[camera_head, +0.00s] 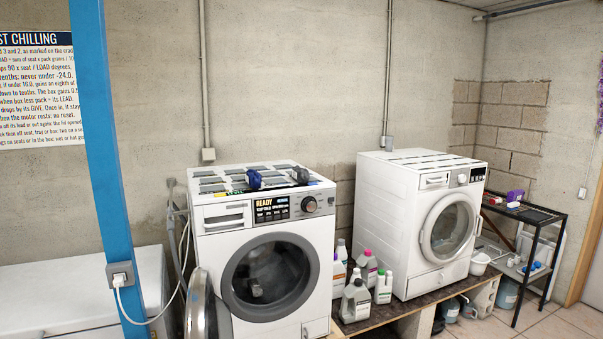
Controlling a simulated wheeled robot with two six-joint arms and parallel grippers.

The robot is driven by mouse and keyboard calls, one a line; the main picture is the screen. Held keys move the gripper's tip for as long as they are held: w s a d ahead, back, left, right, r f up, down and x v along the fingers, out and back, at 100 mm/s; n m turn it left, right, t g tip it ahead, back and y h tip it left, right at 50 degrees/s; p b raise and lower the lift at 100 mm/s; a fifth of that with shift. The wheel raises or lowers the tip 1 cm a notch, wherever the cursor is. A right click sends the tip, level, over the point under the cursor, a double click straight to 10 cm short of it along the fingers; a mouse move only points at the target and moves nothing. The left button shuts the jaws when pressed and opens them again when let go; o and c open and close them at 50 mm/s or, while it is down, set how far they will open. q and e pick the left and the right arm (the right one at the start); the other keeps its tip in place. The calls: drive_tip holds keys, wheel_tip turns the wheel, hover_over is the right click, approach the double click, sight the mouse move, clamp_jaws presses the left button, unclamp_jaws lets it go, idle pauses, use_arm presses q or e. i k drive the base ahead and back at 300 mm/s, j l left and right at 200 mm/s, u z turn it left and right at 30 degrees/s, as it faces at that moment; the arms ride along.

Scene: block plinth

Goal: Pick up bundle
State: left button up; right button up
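No thing here is plainly marked as the bundle. A small dark blue lump (254,179), perhaps a bundle, sits on top of the left white machine (215,220). A black item (300,175) lies to its right on the same top; both are too small to identify. The machine's top carries several grey rectangular panels or slots, and its front display reads "READY". Neither of my grippers shows in this view.
A blue post (100,150) with a socket stands at the left, before a low white chest (75,290). A second white machine (410,220) stands right on a wooden platform; several bottles (355,300) stand between the machines. A black rack (535,215) is far right.

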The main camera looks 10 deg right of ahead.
sight(299, 175)
drive_tip(key=i+l, duration=0.2)
drive_tip(key=l, duration=0.25)
drive_tip(key=i+l+u, duration=0.15)
drive_tip(key=l, duration=0.25)
drive_tip(key=i+l, duration=0.15)
drive_tip(key=l, duration=0.3)
drive_tip(key=i+l+u, duration=0.1)
drive_tip(key=l, duration=0.35)
drive_tip(key=i+l+u, duration=0.1)
drive_tip(key=l, duration=0.4)
drive_tip(key=i+l, duration=0.25)
drive_tip(key=l, duration=0.2)
drive_tip(key=i+l+u, duration=0.1)
drive_tip(key=l, duration=0.4)
drive_tip(key=i+l+u, duration=0.1)
drive_tip(key=l, duration=0.35)
